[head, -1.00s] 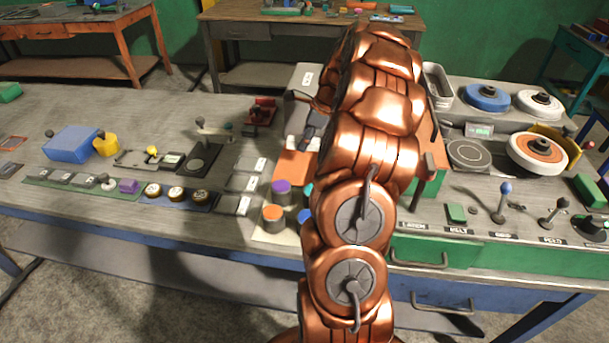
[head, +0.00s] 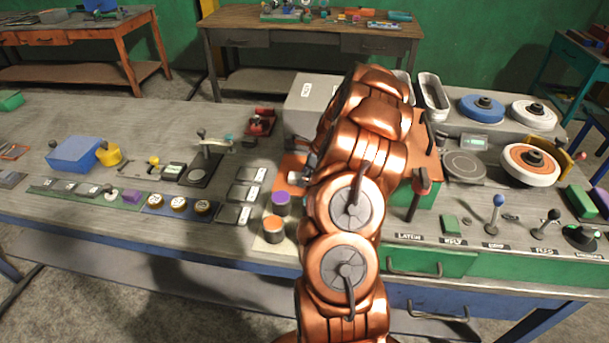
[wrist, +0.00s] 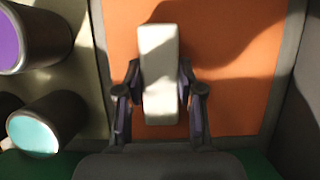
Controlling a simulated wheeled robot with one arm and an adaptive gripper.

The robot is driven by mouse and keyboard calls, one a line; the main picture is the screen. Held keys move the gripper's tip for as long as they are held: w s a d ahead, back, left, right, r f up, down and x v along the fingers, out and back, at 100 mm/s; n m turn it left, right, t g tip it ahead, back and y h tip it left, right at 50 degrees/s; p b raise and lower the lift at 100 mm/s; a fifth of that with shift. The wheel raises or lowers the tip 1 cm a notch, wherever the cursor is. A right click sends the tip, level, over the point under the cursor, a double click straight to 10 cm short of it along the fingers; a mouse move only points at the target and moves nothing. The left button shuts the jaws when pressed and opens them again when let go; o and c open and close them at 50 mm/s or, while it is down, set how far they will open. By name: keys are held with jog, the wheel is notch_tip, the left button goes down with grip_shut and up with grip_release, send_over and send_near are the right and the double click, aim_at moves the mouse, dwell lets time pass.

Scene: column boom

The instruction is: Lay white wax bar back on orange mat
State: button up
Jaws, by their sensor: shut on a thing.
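The white wax bar (wrist: 160,75) is between the two dark fingers of my gripper (wrist: 159,90) in the wrist view. My gripper is shut on it. The bar lies lengthwise up the picture, over the left part of the orange mat (wrist: 235,100). I cannot tell whether the bar touches the mat or is a little above it. A shadow falls across the mat's upper right. In the head view the orange mat (head: 288,166) shows only in part beside my copper arm, which hides most of the gripper and the bar.
Purple-topped (head: 280,198) and orange-topped (head: 273,224) cylinders stand just in front of the mat. A teal-topped cylinder (wrist: 35,132) is left of my gripper in the wrist view. A grey box (head: 308,97) stands behind the mat. Levers and discs fill the bench's right side.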

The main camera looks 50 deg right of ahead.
jog(key=shift+f, duration=0.15)
jog(key=o, duration=1.2)
jog(key=shift+c, duration=0.2)
jog(key=b+v, duration=0.3)
jog(key=v, duration=0.8)
jog(key=shift+w+d, duration=0.1)
jog(key=shift+w, duration=0.05)
jog(key=shift+s+r, duration=0.25)
jog(key=shift+r, duration=0.45)
